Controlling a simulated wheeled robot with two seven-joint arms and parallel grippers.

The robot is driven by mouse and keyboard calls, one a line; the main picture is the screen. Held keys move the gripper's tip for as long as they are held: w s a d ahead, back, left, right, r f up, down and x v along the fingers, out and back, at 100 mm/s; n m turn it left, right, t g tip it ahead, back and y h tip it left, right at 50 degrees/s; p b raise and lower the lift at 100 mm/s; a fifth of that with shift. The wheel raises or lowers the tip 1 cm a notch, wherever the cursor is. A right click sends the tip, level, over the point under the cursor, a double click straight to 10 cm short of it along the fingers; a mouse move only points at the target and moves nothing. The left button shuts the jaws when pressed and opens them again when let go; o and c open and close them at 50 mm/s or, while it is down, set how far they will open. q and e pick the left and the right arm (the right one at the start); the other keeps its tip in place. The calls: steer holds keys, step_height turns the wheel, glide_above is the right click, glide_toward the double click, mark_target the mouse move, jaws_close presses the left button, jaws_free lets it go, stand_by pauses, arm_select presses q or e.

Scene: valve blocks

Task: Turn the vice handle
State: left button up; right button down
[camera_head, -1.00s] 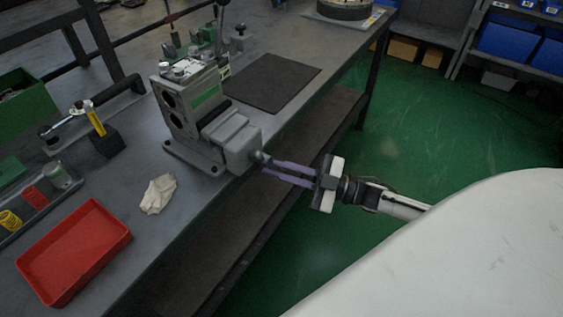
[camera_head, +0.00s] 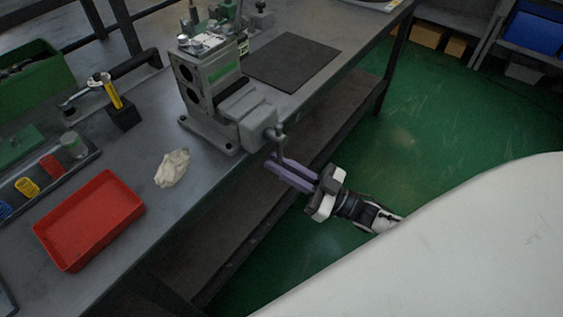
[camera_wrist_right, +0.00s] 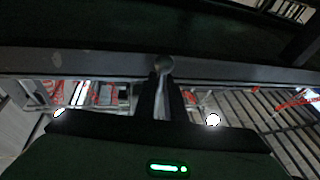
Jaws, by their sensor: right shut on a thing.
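The grey vice (camera_head: 250,119) is fixed near the front edge of the workbench, with a valve block (camera_head: 208,72) just behind it. The vice handle (camera_head: 277,136) is a short dark bar at the vice's front end, pointing down past the bench edge. My right gripper (camera_head: 276,166) has its long purple-grey fingers shut on the handle's lower end. My left gripper is not in view.
A red tray (camera_head: 91,220), a crumpled white cloth (camera_head: 172,168) and a black mat (camera_head: 291,63) lie on the bench. A lower shelf (camera_head: 240,219) runs beneath the bench. Green floor is open to the right.

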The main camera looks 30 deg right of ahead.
stand_by(0.3)
steer(key=c, duration=1.8)
jaws_free()
steer(key=shift+s, duration=0.1)
steer(key=b+v, duration=0.1)
steer(key=v, duration=0.9)
steer(key=shift+d, duration=0.1)
steer(key=a+f+m+g+h, duration=0.3)
steer(key=a+f+m+h, duration=0.1)
steer(key=a+f+h, duration=0.3)
steer(key=s+a+f+g, duration=0.1)
steer(key=s+a+g, duration=0.1)
steer(key=s+a+f+g+h+p, duration=0.1)
steer(key=s+a+f+g, duration=0.1)
steer(key=s, duration=0.1)
steer(key=s+a+f+m+g+h, duration=0.1)
steer(key=s+a+f+g, duration=0.1)
steer(key=s, duration=0.1)
steer(key=shift+s+a+p, duration=0.1)
steer(key=shift+s+p, duration=0.15)
steer(key=shift+p, duration=0.1)
